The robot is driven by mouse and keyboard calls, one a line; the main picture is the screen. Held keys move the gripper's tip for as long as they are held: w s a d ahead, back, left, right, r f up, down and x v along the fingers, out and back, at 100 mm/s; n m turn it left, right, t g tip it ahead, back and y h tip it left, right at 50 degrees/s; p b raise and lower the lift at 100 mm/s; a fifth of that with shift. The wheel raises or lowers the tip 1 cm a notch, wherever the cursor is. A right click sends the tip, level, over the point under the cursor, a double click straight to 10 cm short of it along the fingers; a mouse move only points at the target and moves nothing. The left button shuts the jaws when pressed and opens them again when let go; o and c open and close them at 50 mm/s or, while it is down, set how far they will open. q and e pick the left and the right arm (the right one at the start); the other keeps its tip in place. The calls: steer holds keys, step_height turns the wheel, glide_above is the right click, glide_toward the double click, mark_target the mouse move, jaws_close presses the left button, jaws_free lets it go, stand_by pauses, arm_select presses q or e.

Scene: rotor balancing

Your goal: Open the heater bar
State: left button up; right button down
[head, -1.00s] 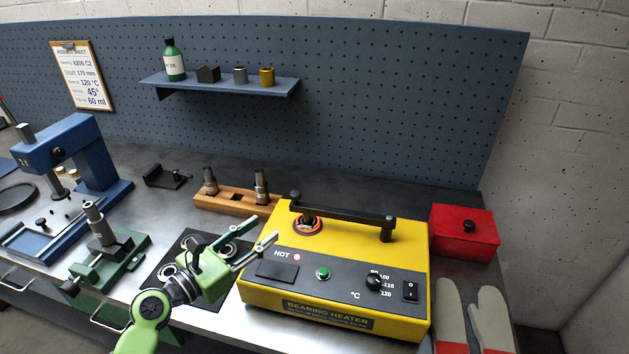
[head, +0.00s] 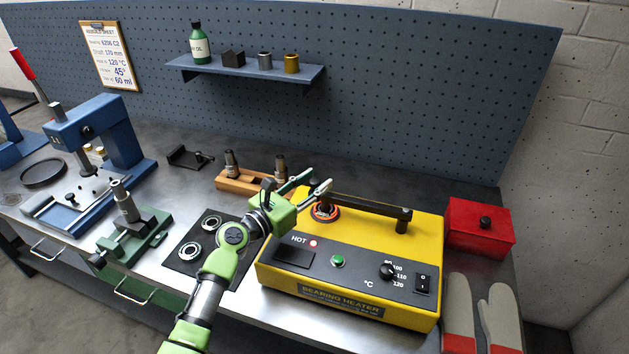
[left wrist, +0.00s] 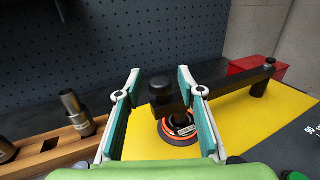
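The bearing heater (head: 345,277) is a yellow box with a dark front panel. Its black heater bar (head: 368,206) lies across the top, level, reaching a post at the right. In the left wrist view the bar (left wrist: 228,90) has a black knob (left wrist: 160,85) at its near end. A ring with an orange-red edge (left wrist: 178,135) sits below that end. My left gripper (head: 318,181) is at the bar's left end. Its fingers are apart, one on each side of the knob in the left wrist view, with gaps visible. My right gripper is not in view.
A wooden block (head: 234,183) with metal tools stands behind my left arm. A black mat (head: 183,262) with bearings lies left of the heater. A red box (head: 478,230) and gloves (head: 457,305) are at the right. A HOT lamp (head: 314,243) glows red.

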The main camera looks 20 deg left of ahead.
arm_select(q)
steer(key=shift+w+d, duration=0.1)
steer(key=shift+w, duration=0.1)
steer(key=shift+c, duration=0.2)
jaws_close()
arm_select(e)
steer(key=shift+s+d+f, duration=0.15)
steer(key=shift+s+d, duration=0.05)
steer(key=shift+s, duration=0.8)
